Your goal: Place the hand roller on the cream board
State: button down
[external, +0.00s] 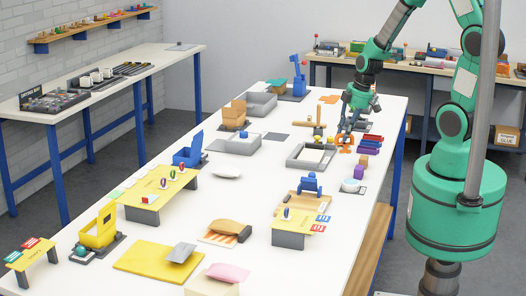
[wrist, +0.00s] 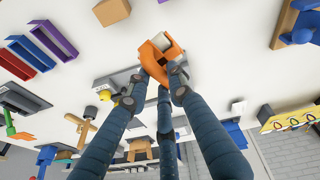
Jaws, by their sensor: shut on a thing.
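My gripper (external: 346,132) is over the far right part of the white table. In the wrist view, its fingers (wrist: 163,70) are shut on an orange piece with a pale part on it, which I take to be the hand roller (wrist: 152,56). The hand roller (external: 345,146) also shows below the fingers in the external view, beside a grey tray. Whether it touches the table is unclear. A cream board (external: 202,289) is at the near edge of the external view, partly cut off, with a pink piece on its top.
The grey tray (external: 296,165) is just left of the hand roller. Purple and red bins (external: 370,141) stand close on the right, with a white bowl (external: 349,187) nearer. A yellow board (external: 140,264) and a blue item (external: 309,184) lie toward the near side. White table shows between them.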

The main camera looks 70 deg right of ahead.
jog(key=shift+s+a, duration=0.2)
jog(key=shift+s, duration=0.1)
jog(key=w+d, duration=0.3)
jog(key=w, duration=0.4)
jog(key=w+d+f, duration=0.1)
jog(key=w+d, duration=0.2)
jog(key=w, duration=0.4)
jog(key=shift+w+f+p, duration=0.3)
jog(key=shift+w+p, duration=0.1)
dwell(0.3)
jog(key=shift+d+f, duration=0.1)
jog(key=shift+f, duration=1.65)
